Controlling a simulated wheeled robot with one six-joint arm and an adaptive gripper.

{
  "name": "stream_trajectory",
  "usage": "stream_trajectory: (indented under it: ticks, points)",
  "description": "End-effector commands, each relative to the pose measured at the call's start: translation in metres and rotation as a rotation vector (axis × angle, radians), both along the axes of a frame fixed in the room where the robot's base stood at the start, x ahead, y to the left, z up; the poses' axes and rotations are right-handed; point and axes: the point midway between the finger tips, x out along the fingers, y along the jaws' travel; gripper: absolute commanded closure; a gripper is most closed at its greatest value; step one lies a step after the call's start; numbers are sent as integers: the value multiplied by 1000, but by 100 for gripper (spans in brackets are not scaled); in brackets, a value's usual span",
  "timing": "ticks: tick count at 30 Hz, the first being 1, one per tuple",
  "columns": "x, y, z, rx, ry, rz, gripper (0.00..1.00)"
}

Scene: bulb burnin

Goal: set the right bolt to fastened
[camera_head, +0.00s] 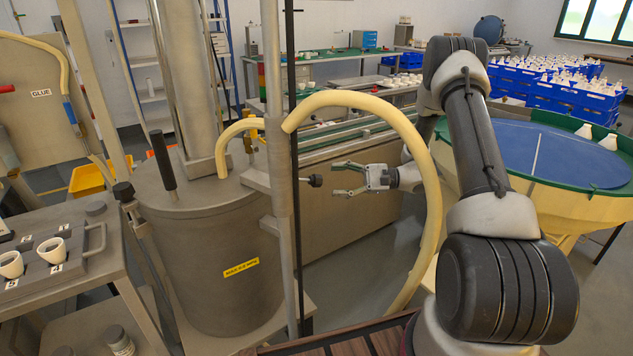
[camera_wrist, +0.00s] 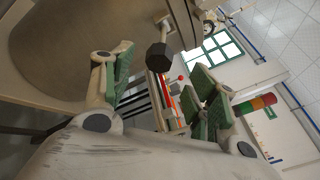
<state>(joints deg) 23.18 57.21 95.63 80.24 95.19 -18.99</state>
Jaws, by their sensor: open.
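The right bolt (camera_head: 312,181) is a dark knob on a short stem, sticking out to the right of the upright post beside the large grey tank (camera_head: 215,265). In the wrist view the bolt's dark faceted head (camera_wrist: 158,57) shows between and beyond the fingers. My gripper (camera_head: 342,179) is open and empty, with its fingers pointing left toward the bolt and a small gap between. The green-padded fingers also show in the wrist view (camera_wrist: 162,88). A similar dark knob (camera_head: 123,191) is on the tank's left side. I cannot tell how tight the right bolt is.
A thick cream hose (camera_head: 430,180) arches over my gripper and down to its right. The post (camera_head: 283,215) stands just left of the bolt. A round blue-topped table (camera_head: 565,155) is at the right. A bench with cups (camera_head: 50,245) is at the left.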

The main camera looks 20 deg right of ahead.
Motion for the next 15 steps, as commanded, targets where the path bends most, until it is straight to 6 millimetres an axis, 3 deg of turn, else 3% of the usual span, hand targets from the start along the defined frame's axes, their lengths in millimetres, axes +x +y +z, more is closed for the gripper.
stream_trajectory:
  ticks: [9,15]
  points:
    - [10,52,0,-2,1,5,42]
    - [13,67,0,-2,1,4,42]
